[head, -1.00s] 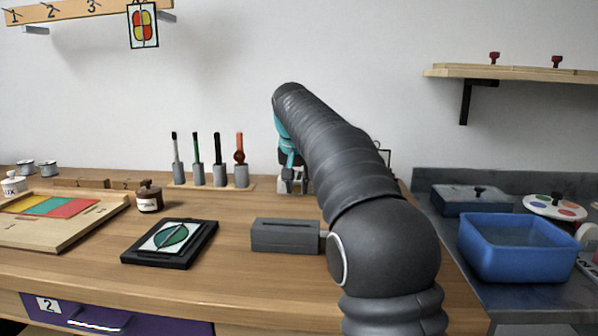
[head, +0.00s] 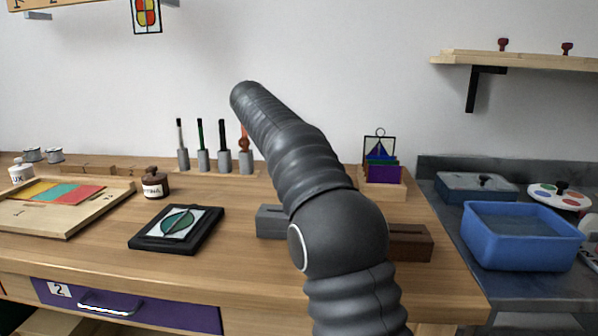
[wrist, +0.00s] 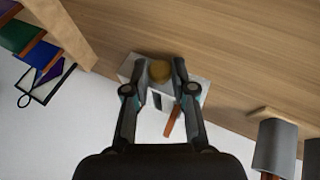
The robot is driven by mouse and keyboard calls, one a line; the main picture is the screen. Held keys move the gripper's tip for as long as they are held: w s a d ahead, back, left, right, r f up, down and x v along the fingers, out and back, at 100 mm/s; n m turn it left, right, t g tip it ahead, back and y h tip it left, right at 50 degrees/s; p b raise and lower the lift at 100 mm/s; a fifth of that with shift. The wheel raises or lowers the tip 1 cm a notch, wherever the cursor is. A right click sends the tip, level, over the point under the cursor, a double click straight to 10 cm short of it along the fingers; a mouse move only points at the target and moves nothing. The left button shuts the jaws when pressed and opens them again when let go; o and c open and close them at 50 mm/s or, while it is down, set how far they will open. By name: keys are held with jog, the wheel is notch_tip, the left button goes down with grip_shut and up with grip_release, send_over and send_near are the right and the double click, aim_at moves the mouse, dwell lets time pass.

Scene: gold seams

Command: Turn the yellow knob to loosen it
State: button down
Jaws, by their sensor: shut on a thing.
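The yellow knob (wrist: 159,70) shows in the wrist view as a round, dull gold cap on a pale grey block-like body (wrist: 192,82). My gripper (wrist: 157,66) has one finger on each side of the knob and is shut on it. The fingers hide the knob's sides and part of the body below. In the head view my arm hides both the gripper and the knob.
A rack (head: 383,187) with coloured panes stands right of my arm. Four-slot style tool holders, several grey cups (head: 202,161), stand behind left. A black framed pane (head: 177,229), a grey block (head: 270,221) and a brown block (head: 411,242) lie nearer on the bench.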

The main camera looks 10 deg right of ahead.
jog(key=c, duration=1)
grip_release()
jog(key=shift+o, duration=0.2)
jog(key=v, duration=0.7)
jog(key=shift+a+r, duration=0.15)
jog(key=shift+r, duration=0.05)
jog(key=shift+s, duration=0.15)
